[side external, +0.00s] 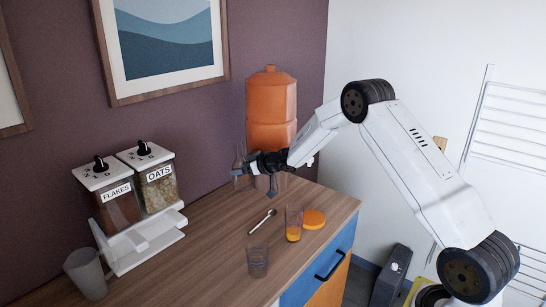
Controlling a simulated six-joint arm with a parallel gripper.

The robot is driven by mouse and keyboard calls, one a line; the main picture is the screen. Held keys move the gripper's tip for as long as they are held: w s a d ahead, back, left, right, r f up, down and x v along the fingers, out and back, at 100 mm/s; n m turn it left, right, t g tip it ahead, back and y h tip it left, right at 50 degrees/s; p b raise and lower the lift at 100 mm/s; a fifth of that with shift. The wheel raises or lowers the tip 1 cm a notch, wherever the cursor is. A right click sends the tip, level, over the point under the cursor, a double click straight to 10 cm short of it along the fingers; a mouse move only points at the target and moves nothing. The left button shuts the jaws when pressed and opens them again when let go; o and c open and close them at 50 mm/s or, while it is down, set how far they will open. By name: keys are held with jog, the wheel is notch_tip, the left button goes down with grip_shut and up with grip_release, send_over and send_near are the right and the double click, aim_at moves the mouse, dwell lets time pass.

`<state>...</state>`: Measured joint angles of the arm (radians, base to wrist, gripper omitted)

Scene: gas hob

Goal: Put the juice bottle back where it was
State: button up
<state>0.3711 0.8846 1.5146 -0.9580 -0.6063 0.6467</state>
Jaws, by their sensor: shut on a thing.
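A clear glass bottle (240,156) with a narrow neck stands upright at the back of the wooden counter, near the wall and left of the orange dispenser. It looks empty or nearly so. My gripper (247,165) reaches in from the right, level with the bottle, and is shut on it. The dark fingers hide part of the bottle. I cannot tell whether its base touches the counter. A glass with orange juice (293,225) stands near the counter's right end.
The orange dispenser (271,105) stands close behind my gripper. A spoon (263,219), an orange disc (314,219) and an empty glass (257,262) are on the counter (215,245). The flakes and oats dispenser (140,205) and a grey cup (86,274) are at left.

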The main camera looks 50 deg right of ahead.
jog(key=w+d+f, duration=0.1)
jog(key=w+f, duration=0.4)
jog(key=f, duration=0.1)
jog(key=shift+w, duration=0.3)
jog(key=shift+d, duration=0.1)
jog(key=shift+w+f, duration=0.2)
jog(key=shift+f, duration=1.5)
jog(key=shift+f, duration=0.15)
jog(key=o, duration=1.2)
jog(key=shift+f, duration=0.1)
jog(key=shift+s+r, duration=0.1)
jog(key=shift+r, duration=0.1)
